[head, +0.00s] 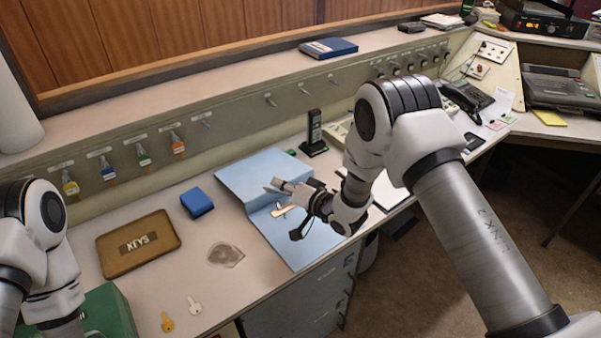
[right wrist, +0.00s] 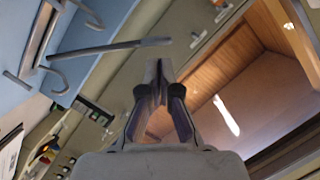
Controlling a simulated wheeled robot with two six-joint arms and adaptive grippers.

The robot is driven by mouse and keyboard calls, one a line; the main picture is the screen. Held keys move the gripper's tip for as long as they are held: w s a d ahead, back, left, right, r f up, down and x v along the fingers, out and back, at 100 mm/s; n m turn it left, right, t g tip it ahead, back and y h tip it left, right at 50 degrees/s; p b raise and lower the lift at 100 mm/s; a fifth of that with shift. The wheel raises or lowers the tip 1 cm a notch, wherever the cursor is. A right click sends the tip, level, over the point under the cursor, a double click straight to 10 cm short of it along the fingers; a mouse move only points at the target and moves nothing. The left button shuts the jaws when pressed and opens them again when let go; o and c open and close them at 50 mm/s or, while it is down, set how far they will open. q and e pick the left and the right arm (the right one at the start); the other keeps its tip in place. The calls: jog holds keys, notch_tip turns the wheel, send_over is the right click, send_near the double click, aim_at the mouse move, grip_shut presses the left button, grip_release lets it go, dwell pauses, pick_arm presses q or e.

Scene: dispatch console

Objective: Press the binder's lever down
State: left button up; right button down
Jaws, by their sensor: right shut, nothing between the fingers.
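The blue binder (head: 245,178) lies open on the desk in the middle of the head view. In the right wrist view its blue inside (right wrist: 85,25) fills the upper left, with metal rings and a plate. The metal lever (right wrist: 110,48) sticks out from this mechanism, its end just beyond my fingertips in the picture; I cannot tell whether they touch. My right gripper (head: 277,187) is over the binder and hides part of the mechanism. In the right wrist view its fingers (right wrist: 158,70) are together and empty. Only my left arm shows, not its gripper.
A brown KEYS tray (head: 140,262), a blue box (head: 197,202), a clear piece (head: 226,255) and two loose keys (head: 195,305) lie left of the binder. A black handset on a stand (head: 314,132) is behind it. Tagged keys hang on the panel (head: 105,165).

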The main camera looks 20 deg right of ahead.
pick_arm(q)
jog(key=shift+s+r+p, duration=0.25)
jog(key=shift+s+p, duration=0.15)
jog(key=shift+p, duration=0.05)
pick_arm(e)
jog(key=s+d+r+n, duration=0.1)
jog(key=s+d+r, duration=0.2)
jog(key=s, duration=0.6)
notch_tip(320, 180, up, 2)
jog(key=shift+s+r, duration=0.15)
jog(key=shift+r, duration=0.05)
